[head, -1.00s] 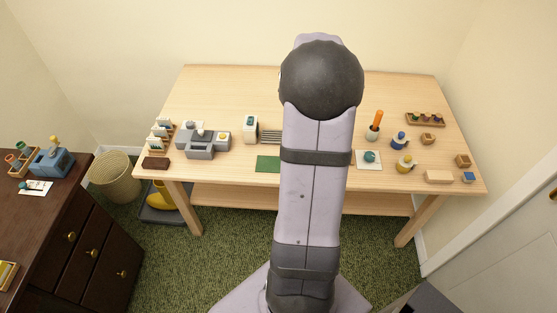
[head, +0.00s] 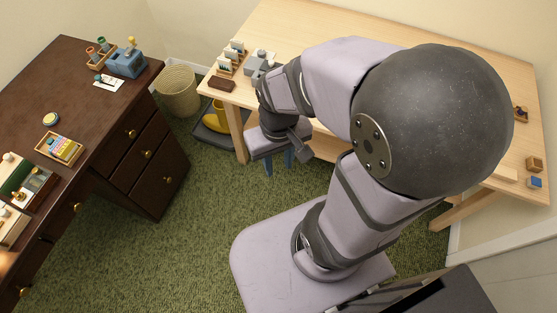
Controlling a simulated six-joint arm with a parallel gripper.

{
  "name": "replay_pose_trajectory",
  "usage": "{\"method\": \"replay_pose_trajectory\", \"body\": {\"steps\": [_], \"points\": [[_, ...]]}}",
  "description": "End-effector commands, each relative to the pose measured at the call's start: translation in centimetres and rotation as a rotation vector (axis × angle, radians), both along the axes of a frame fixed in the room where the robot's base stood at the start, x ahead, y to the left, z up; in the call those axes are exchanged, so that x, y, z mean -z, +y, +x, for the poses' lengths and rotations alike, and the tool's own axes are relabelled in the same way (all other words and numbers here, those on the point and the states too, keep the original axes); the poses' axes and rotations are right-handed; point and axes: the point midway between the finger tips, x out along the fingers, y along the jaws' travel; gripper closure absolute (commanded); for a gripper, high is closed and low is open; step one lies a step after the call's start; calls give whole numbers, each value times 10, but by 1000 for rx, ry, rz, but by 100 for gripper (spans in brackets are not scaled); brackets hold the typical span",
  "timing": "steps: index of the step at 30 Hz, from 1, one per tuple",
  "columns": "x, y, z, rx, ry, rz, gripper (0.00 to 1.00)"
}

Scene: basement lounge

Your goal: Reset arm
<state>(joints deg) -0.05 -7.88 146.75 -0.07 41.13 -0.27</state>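My arm is bent over at the centre and right, with its large dark joint close to the camera. My gripper (head: 279,165) hangs below the forearm, in front of the light wooden table's (head: 276,28) near edge. Its two blue fingers point down and stand apart, with nothing visible between them. The arm hides much of the tabletop.
A dark wooden desk (head: 70,71) on the left holds a blue device (head: 127,62) and several small boxes. A woven basket (head: 178,91) and a grey tray with yellow boots (head: 216,118) stand on the floor. Green carpet (head: 205,205) between desk and arm is clear.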

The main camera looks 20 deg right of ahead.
Motion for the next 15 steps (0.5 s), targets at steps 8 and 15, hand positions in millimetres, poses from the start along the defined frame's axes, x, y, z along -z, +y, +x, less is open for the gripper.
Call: {"method": "replay_pose_trajectory", "body": {"steps": [8,15], "points": [[-1,0,0,-1,0,0,70],[-28,0,0,1,0,0,70]]}}
